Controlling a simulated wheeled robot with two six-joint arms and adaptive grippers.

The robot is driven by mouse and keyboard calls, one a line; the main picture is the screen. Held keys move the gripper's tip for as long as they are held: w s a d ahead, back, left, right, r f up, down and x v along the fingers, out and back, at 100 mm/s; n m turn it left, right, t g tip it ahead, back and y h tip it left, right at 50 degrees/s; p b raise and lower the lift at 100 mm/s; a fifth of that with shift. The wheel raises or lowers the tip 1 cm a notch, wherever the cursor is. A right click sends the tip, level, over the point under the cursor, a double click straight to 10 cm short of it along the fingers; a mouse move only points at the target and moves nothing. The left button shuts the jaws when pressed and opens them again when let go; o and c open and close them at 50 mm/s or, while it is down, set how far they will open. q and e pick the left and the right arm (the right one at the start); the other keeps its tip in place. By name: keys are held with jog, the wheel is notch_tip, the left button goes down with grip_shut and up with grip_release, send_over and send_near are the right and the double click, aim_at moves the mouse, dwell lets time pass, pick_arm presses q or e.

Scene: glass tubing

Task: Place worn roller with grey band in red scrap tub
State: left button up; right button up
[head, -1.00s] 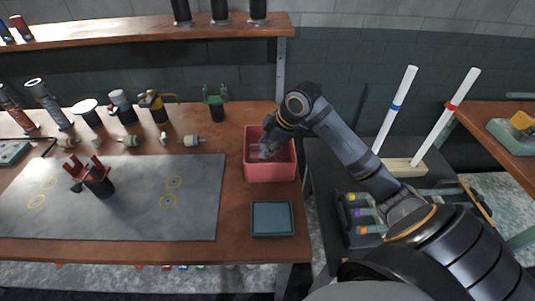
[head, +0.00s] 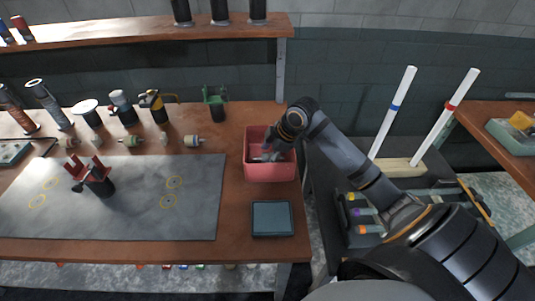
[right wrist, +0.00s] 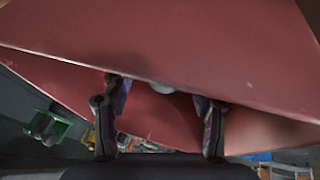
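The red scrap tub (head: 270,172) stands at the right end of the wooden bench. My right gripper (head: 268,154) reaches down into the tub. In the right wrist view its two fingers (right wrist: 163,110) stand apart, with red tub walls (right wrist: 180,45) around them. A small pale rounded piece (right wrist: 162,87) shows between and beyond the fingers, partly covered by red. I cannot tell whether it is the worn roller; no grey band can be made out. My left gripper is not in view.
Rollers (head: 193,140) lie along the bench behind a grey mat (head: 140,205). A red-pronged stand (head: 92,177) is on the mat. A dark teal tray (head: 272,218) sits in front of the tub. Two white tubes (head: 393,112) stand in a wooden block at right.

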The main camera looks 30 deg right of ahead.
jog(key=shift+r, duration=0.1)
jog(key=p+v, duration=1)
jog(key=v, duration=0.2)
dwell(0.4)
